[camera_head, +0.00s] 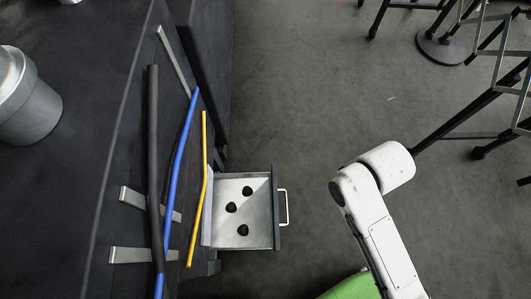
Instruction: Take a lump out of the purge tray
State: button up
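The purge tray (262,239) is a small light metal drawer, pulled out from the dark machine, with a dark front and a pale handle (284,208) on its right side. Three dark lumps lie apart on its floor: an upper lump (247,190), a left lump (231,207) and a lower lump (243,230). My white arm shows at the lower right, to the right of the tray and apart from it. My gripper is not in the picture.
Black, blue (179,155) and yellow (204,150) hoses run along the dark machine (75,130) left of the tray. A metal cylinder (30,105) stands at far left. Wheeled dark frames (465,137) stand at right. The grey floor (310,90) between is clear.

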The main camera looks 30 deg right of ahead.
aim_at(247, 191)
jog(key=i+l+u, duration=0.1)
jog(key=u, duration=1.9)
jog(key=l+u, duration=0.4)
jog(key=k+l+u, duration=0.15)
jog(key=u, duration=0.3)
jog(key=k+l+u, duration=0.15)
jog(key=l+u, duration=0.25)
jog(key=k+l+u, duration=0.15)
jog(key=u, duration=0.25)
jog(key=k+l+u, duration=0.2)
jog(key=u, duration=0.25)
jog(key=k+l+u, duration=0.3)
jog(key=k+u, duration=0.2)
jog(key=k+l+u, duration=0.1)
jog(key=k+u, duration=0.35)
jog(key=k+z, duration=0.2)
jog(key=k, duration=0.4)
jog(key=k+l+z, duration=0.2)
jog(key=k, duration=0.4)
jog(key=k+l+z, duration=0.2)
jog(key=k, duration=0.45)
jog(key=k+l+z, duration=0.1)
jog(key=k+z, duration=0.25)
jog(key=k, duration=0.35)
